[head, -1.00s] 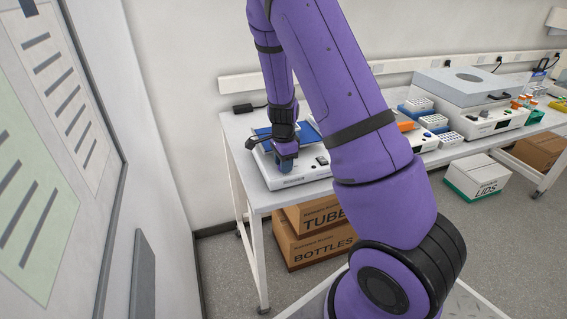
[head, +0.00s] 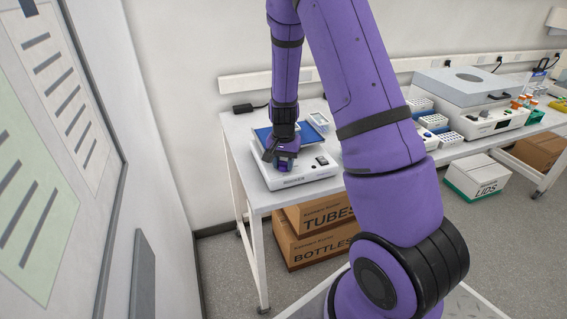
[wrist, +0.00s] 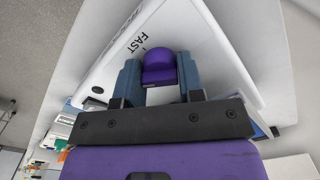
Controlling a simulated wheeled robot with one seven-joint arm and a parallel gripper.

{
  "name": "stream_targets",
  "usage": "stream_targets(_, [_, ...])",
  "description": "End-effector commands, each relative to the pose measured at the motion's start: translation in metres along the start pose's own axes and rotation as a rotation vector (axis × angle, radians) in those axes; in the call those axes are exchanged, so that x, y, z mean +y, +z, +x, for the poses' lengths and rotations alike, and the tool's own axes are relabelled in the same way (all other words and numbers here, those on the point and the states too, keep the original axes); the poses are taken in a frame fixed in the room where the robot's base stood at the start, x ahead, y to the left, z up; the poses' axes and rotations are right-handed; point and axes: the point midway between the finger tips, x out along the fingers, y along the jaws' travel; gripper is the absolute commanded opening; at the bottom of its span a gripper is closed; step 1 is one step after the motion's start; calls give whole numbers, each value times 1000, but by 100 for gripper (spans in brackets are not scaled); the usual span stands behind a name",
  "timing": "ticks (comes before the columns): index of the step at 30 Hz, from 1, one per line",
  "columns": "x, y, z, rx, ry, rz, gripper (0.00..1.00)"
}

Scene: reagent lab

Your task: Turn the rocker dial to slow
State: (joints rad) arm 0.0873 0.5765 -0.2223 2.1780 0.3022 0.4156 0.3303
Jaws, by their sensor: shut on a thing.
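The rocker (head: 312,176) is a white box with a blue platform (head: 319,125) on top, at the left end of the bench. My gripper (head: 285,168) is at its front face, low and pointing down. In the wrist view my gripper's two blue-grey fingers (wrist: 158,76) are shut on a purple dial (wrist: 158,66), one on each side. The word FAST (wrist: 130,48) shows on the white face beside the dial, along with a small dark mark. A SLOW label and the dial's pointer cannot be made out.
White racks (head: 432,122) and a large grey-topped instrument (head: 478,92) stand farther right on the bench. Cardboard boxes (head: 310,237) are under the bench, and a wall panel (head: 60,150) is close on the left.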

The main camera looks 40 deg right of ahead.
Motion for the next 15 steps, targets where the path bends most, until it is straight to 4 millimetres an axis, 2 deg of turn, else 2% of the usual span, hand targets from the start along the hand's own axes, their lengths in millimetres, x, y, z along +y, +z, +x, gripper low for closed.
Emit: stream_targets(15, [0,-1,0,2,-1,-439,12])
